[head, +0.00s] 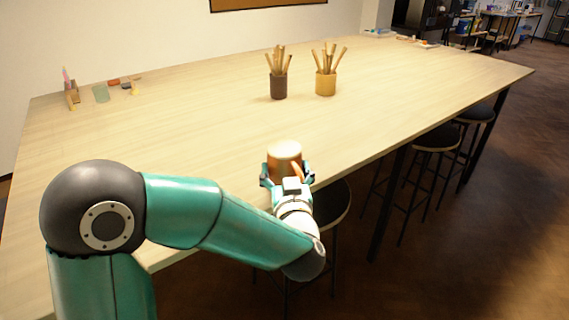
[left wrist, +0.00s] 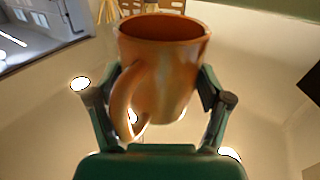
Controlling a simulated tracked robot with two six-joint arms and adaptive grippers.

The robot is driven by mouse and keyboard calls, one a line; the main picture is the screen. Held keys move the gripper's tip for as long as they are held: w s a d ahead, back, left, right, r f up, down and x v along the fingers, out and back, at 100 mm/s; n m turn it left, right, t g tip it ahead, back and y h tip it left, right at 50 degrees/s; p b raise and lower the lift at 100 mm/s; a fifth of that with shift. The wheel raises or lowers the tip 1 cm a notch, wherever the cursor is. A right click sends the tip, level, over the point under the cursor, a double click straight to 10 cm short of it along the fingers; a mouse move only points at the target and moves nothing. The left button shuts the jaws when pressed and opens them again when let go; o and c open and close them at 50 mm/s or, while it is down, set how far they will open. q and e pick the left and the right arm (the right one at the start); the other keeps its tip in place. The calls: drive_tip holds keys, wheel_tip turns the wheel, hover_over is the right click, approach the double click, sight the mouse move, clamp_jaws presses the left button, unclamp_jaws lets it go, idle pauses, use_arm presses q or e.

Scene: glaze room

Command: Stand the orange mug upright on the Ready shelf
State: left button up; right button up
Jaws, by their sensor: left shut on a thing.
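The orange mug (head: 284,162) is in my left gripper (head: 287,174), at the near edge of the table in the head view. The gripper's fingers close on its sides. Its pale, rounded end faces up, so it appears held upside down; its handle is on the right. In the left wrist view the mug (left wrist: 178,75) shows its open mouth at the picture's top, with the handle at left. That view seems inverted, with ceiling lights low in the picture. I cannot tell the gap to the table. My right gripper and the Ready shelf are not seen.
The long wooden table (head: 180,125) is mostly clear. A dark pot (head: 279,88) and a yellow pot (head: 325,84), both holding sticks, stand mid-table. Stools (head: 436,138) stand along the right side.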

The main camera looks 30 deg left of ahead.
use_arm(q)
drive_tip(key=v, duration=0.8)
drive_tip(key=shift+s, duration=0.1)
idle(0.4)
